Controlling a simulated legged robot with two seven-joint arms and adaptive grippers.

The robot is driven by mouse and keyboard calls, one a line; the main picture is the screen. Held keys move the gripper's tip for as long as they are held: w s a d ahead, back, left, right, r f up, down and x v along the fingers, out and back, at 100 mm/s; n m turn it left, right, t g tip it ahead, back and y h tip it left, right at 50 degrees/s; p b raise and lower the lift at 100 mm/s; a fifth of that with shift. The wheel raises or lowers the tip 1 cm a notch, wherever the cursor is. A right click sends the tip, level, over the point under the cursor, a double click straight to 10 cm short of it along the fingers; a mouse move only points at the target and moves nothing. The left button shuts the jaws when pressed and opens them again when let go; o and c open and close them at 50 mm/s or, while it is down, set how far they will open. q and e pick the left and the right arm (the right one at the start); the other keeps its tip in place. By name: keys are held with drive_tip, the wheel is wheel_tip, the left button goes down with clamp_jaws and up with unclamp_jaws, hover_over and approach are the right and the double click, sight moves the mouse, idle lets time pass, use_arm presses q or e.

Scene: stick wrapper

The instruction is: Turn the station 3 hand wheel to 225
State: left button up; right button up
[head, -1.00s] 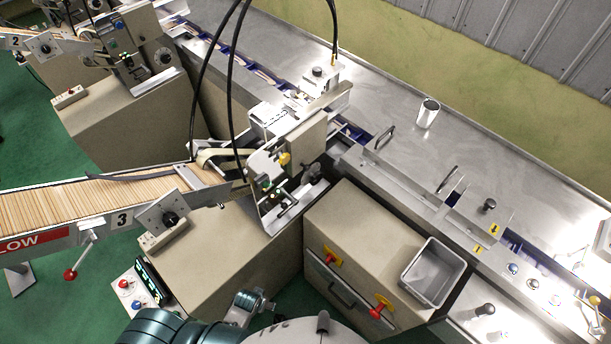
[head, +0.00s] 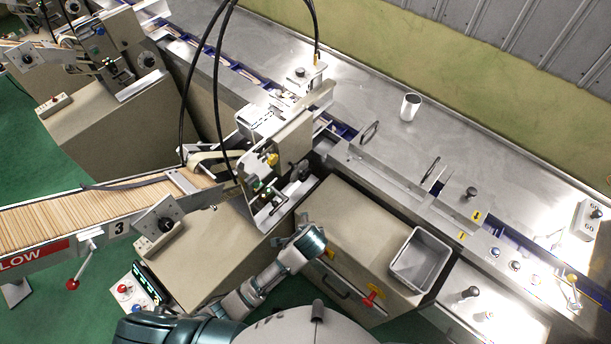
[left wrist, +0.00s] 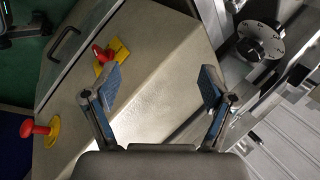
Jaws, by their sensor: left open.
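The station 3 machine stands at the middle of the head view, with its "3" label (head: 118,228) by the stick feeder. A dark round wheel (head: 299,170) sits low on its right side.
The beige cabinet (head: 340,215) has red and yellow knobs (head: 371,298) on its front and a grey bin (head: 420,262) on top. Black cables (head: 207,75) hang over the machine. A white cup (head: 410,107) stands on the steel table (head: 350,85).

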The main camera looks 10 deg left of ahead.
use_arm(q)
drive_tip(key=w+d+r+m+t+y, duration=0.35)
drive_tip(key=w+r+m, duration=0.35)
drive_tip(key=w, duration=0.3)
approach(306, 176)
drive_tip(key=shift+t, duration=0.25)
drive_tip(key=x, duration=1)
drive_tip(key=shift+f+b, duration=0.2)
drive_tip(key=shift+b, duration=0.2)
drive_tip(key=shift+s, duration=0.1)
drive_tip(key=c, duration=1.2)
